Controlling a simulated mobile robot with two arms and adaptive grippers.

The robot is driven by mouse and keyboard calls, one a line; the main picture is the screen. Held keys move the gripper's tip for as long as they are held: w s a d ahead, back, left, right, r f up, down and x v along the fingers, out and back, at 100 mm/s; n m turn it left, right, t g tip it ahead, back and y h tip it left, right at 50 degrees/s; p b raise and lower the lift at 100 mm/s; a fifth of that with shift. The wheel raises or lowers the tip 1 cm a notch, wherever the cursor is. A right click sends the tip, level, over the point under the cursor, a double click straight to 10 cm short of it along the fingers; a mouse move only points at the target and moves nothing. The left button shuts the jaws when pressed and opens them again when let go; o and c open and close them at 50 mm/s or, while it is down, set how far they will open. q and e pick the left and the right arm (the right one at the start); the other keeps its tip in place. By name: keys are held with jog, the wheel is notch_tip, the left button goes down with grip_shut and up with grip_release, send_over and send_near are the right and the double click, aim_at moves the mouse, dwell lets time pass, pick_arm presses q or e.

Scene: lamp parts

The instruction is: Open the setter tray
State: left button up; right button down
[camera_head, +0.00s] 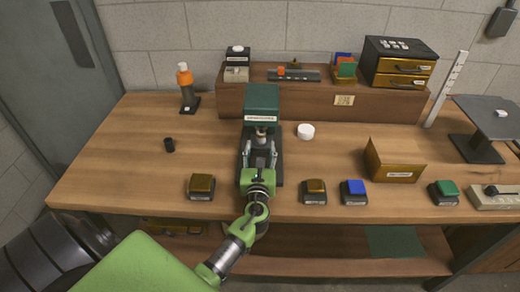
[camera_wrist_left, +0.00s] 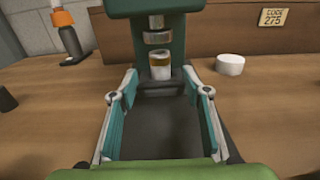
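The setter, a dark green press with a white label (camera_head: 261,98), stands at the middle of the bench. Its upper part (camera_wrist_left: 186,28) also shows in the left wrist view, with a metal ram above a small white and amber cup (camera_wrist_left: 161,67). A dark flat base (camera_wrist_left: 155,127), which may be the setter tray, extends from below the cup toward me. My left gripper (camera_head: 259,150) is over this base in front of the press. In the left wrist view its fingers (camera_wrist_left: 160,100) are wide apart with nothing clearly held between them. My right gripper is not in view.
A white round puck (camera_head: 305,131) lies right of the press. An orange-topped bottle (camera_head: 187,88) and a small black cylinder (camera_head: 169,145) stand left. Coloured pads, including a blue one (camera_head: 354,190), line the front edge. A brass box (camera_head: 396,162) stands right, a wooden shelf (camera_head: 390,104) behind.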

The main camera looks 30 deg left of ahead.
pick_arm(q)
jog(key=shift+a, duration=0.1)
jog(key=c, duration=0.4)
jog(key=shift+s, duration=0.1)
jog(key=p+v, duration=0.1)
jog(key=v, duration=0.7)
jog(key=shift+s+d, duration=0.2)
jog(key=shift+d, duration=0.05)
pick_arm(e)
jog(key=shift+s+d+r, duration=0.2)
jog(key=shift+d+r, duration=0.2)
pick_arm(q)
jog(key=o, duration=1.3)
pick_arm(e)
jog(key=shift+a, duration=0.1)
